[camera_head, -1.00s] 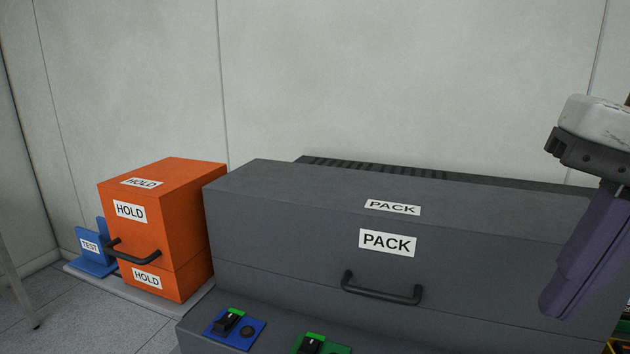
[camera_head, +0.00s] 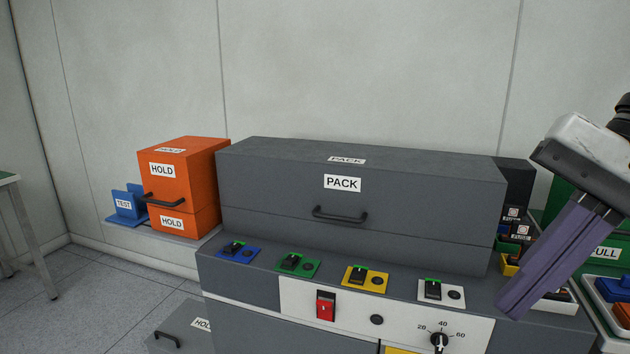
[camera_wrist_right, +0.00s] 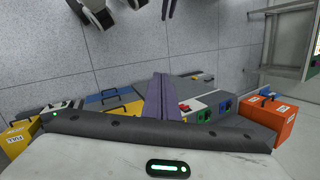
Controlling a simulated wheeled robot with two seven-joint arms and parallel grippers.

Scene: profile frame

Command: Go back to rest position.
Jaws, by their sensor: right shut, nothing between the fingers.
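My right gripper (camera_head: 510,308) hangs at the right of the head view, its purple fingers pressed together and pointing down and left. Nothing shows between them. In the right wrist view the same shut fingers (camera_wrist_right: 158,77) stick out over the grey machine (camera_wrist_right: 195,84). In the head view the fingers overlap the right end of the machine's top, beside the grey PACK box (camera_head: 270,190). I cannot tell whether they touch anything.
An orange HOLD box (camera_head: 183,171) and a blue TEST holder (camera_head: 128,205) stand left of the PACK box. Coloured switches, a red rocker (camera_head: 326,306) and a dial (camera_head: 439,342) are on the machine front. Fuse boxes and a green box (camera_head: 567,205) are at right. Floor is open at left.

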